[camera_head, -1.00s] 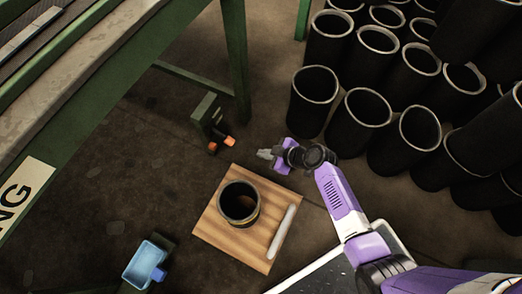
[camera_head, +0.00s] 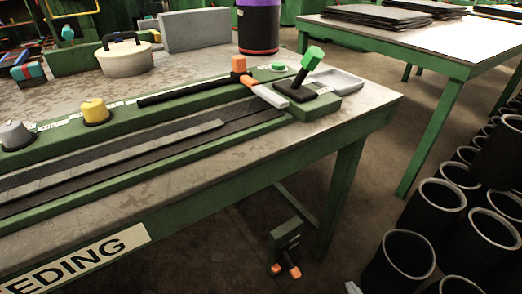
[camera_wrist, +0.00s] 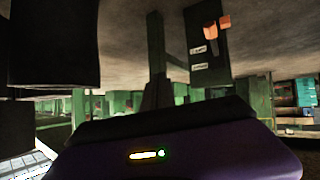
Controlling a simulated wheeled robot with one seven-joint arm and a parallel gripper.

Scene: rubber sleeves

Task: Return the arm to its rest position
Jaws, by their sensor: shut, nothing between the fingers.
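Only the grey tip of my gripper (camera_head: 352,287) shows at the bottom edge of the head view, just right of the foot pedal unit. It is shut and nothing shows in it. The rest of my arm is out of the head view. In the wrist view, a dark and purple part of my own arm with a small lit indicator fills the lower middle.
A green-framed feeding table (camera_head: 190,190) stands on the left, with a foot pedal unit (camera_head: 285,240) beneath it. Several black sleeves (camera_head: 405,255) stand close on the right. A second table (camera_head: 400,42) is behind. Some floor between them is clear.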

